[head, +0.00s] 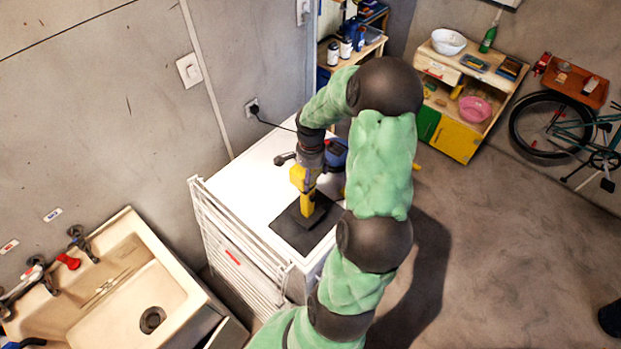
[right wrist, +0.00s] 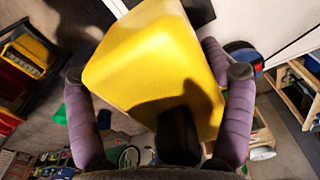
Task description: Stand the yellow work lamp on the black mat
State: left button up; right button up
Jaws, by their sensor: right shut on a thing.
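The yellow work lamp (head: 307,203) is upright or nearly so, with its lower end over the black mat (head: 290,235). I cannot tell whether its base touches the mat. My right gripper (head: 308,172) is shut on the lamp's upper part from above. In the right wrist view the yellow lamp body (right wrist: 150,60) fills the space between the two purple fingers. The mat lies flat on the white top, and my right arm hides part of the area beside it. My left gripper is not in view.
The white surface (head: 255,180) carries a blue item (head: 337,153) just behind my right gripper. A drying rack (head: 240,250) hangs on its front left side. A sink (head: 130,280) stands at lower left. A low shelf (head: 465,100) and a bicycle are at the right, with open floor before them.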

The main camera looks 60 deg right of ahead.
jog(key=f, duration=0.1)
jog(key=f+p, duration=0.1)
jog(key=f, duration=0.1)
jog(key=shift+w+d+f, duration=0.15)
jog(key=shift+d, duration=0.05)
jog(key=shift+a, duration=0.1)
jog(key=shift+f, duration=0.1)
jog(key=o, duration=1.6)
jog(key=shift+f, duration=0.1)
jog(key=shift+r, duration=0.4)
notch_tip(320, 180, up, 12)
jog(key=shift+f+b, duration=0.2)
jog(key=shift+b, duration=0.65)
